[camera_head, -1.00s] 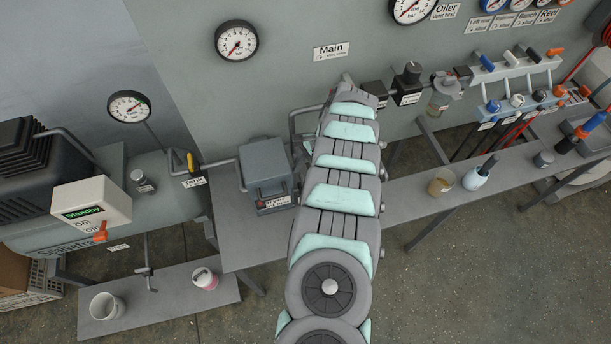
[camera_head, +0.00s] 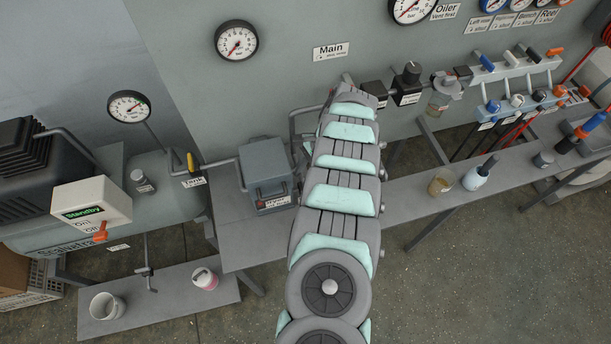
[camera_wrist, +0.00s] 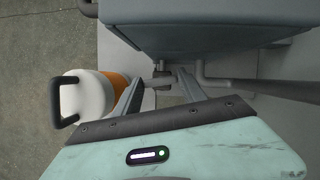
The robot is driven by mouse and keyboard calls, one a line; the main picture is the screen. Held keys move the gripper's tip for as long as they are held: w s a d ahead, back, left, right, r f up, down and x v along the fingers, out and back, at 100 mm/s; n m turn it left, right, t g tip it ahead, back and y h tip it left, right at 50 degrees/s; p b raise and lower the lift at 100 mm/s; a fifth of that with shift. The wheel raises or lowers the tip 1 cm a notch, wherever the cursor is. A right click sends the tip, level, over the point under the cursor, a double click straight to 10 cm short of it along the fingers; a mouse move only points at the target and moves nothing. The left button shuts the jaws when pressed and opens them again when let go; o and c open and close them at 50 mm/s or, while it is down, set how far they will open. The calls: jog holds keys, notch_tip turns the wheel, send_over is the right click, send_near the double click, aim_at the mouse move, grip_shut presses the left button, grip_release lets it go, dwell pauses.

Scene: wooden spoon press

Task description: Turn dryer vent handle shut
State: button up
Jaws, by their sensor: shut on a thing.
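The dryer (camera_head: 266,168) is a grey box on the bench in the head view, just left of my arm. Its grey body (camera_wrist: 205,30) also fills the top of the wrist view. In the wrist view my gripper (camera_wrist: 160,78) reaches under the dryer's edge, its two fingers converging at a small grey fitting (camera_wrist: 160,84) on a thin pipe. This fitting appears to be the vent handle, and the fingers are shut on it. Its exact angle is hard to tell. In the head view my arm hides the gripper and handle.
In the wrist view a white and orange container with a black handle (camera_wrist: 87,97) stands left of my fingers. A grey pipe (camera_wrist: 255,88) runs to the right of them. In the head view, cups (camera_head: 441,181) stand on the bench right of my arm.

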jog(key=shift+r+m+p, duration=0.15)
jog(key=shift+m+p, duration=0.35)
jog(key=shift+p, duration=0.05)
jog(key=shift+s+m+t+y+p, duration=0.1)
jog(key=shift+m+t+y+p, duration=0.35)
jog(key=shift+m, duration=0.45)
jog(key=o, duration=1.4)
jog(key=shift+c, duration=0.2)
jog(key=shift+h, duration=0.25)
jog(key=v, duration=1)
jog(key=shift+d+r, duration=0.2)
jog(key=shift+d, duration=0.05)
